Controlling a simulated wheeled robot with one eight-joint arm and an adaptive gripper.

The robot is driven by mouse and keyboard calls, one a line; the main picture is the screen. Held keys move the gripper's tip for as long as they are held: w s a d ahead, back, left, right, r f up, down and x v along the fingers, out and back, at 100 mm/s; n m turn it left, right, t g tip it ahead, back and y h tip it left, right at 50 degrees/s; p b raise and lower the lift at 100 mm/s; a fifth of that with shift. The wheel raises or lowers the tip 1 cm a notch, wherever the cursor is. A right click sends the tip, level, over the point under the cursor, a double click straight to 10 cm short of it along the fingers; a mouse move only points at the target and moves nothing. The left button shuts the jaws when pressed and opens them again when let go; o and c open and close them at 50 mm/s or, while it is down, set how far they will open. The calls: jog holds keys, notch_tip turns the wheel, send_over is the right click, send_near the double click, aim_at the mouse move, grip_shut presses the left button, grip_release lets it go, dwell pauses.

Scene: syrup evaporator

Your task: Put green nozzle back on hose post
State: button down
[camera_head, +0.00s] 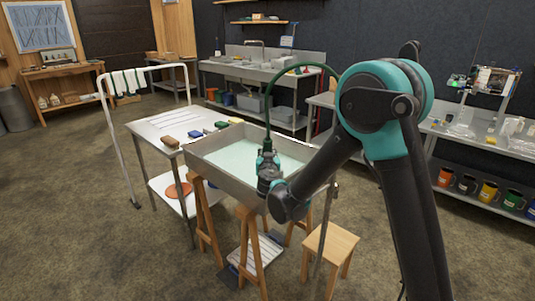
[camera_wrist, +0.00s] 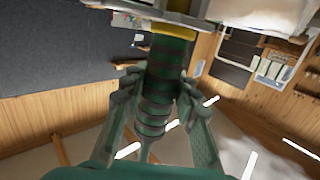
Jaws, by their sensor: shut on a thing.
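My gripper (camera_head: 268,172) is above the steel basin of pale liquid in the head view. It is shut on the green nozzle (camera_head: 266,151), whose dark green hose (camera_head: 267,100) rises and arches to the right behind my arm. In the wrist view the nozzle (camera_wrist: 168,65) is a dark, ribbed cylinder between the two fingers (camera_wrist: 160,95), with a yellow band at its upper end. A thin grey upright (camera_head: 326,235) stands right of the basin; I cannot tell whether it is the hose post. My arm hides part of that area.
The basin (camera_head: 218,170) rests on wooden trestles (camera_head: 249,240). A wooden stool (camera_head: 331,243) stands at its right. A steel table (camera_head: 150,128) with small blocks is at its left, and a white rack (camera_head: 113,135) beyond. Open floor (camera_head: 80,220) lies at the left.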

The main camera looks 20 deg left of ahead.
aim_at(268, 137)
jog(key=shift+d+g, duration=0.15)
jog(key=shift+g, duration=0.35)
jog(key=shift+h, duration=0.3)
jog(key=shift+r, duration=3.35)
jog(key=shift+s, duration=0.15)
jog(key=s+d, duration=1.7)
jog(key=s, duration=0.3)
jog(key=shift+d, duration=0.1)
jog(key=shift+g+h, duration=0.3)
jog(key=shift+g, duration=0.4)
